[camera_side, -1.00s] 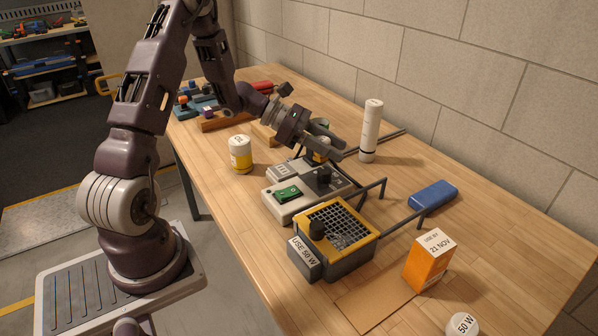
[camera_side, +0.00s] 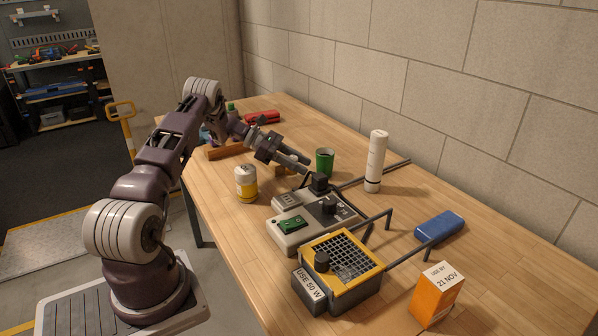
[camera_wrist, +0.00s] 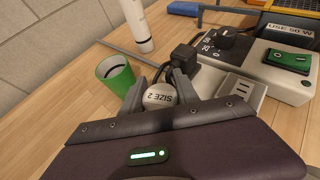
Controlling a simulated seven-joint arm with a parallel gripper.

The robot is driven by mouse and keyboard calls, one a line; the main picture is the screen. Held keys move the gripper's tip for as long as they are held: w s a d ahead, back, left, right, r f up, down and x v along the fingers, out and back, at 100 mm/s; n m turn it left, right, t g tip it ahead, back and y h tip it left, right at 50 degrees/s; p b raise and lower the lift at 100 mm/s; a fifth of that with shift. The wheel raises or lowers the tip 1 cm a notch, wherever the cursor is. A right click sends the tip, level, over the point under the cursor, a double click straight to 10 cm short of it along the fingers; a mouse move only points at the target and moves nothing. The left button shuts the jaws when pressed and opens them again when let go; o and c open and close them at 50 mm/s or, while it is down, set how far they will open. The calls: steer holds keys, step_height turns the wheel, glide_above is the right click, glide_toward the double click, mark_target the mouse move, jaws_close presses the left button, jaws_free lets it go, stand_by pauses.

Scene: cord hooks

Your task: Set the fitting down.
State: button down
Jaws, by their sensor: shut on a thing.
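The fitting (camera_wrist: 160,97) shows in the wrist view as a pale round piece marked SIZE 2. It sits between the two fingers of my gripper (camera_wrist: 158,80), which is shut on it. In the side view my gripper (camera_side: 305,170) is low over the table, close behind the grey control unit (camera_side: 284,240). The fitting cannot be made out there, and I cannot tell whether its underside touches anything. A black block with a cord (camera_wrist: 185,57) is just beyond the right finger, near the control unit. The green cup (camera_wrist: 115,74) stands left of the fingers, apart from them.
A white cylinder (camera_side: 376,160) stands behind the cup. A yellow-and-white jar (camera_side: 246,184) is on the near side. The yellow-topped unit (camera_side: 342,256), dark hook-ended rods (camera_side: 376,222), a blue case (camera_side: 439,226) and an orange box (camera_side: 436,294) occupy the front right. Bare wood shows around the cup.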

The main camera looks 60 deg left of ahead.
step_height(320, 180, down, 2)
steer(key=shift+f, duration=0.1)
steer(key=shift+f, duration=0.55)
steer(key=c, duration=0.9)
jaws_free()
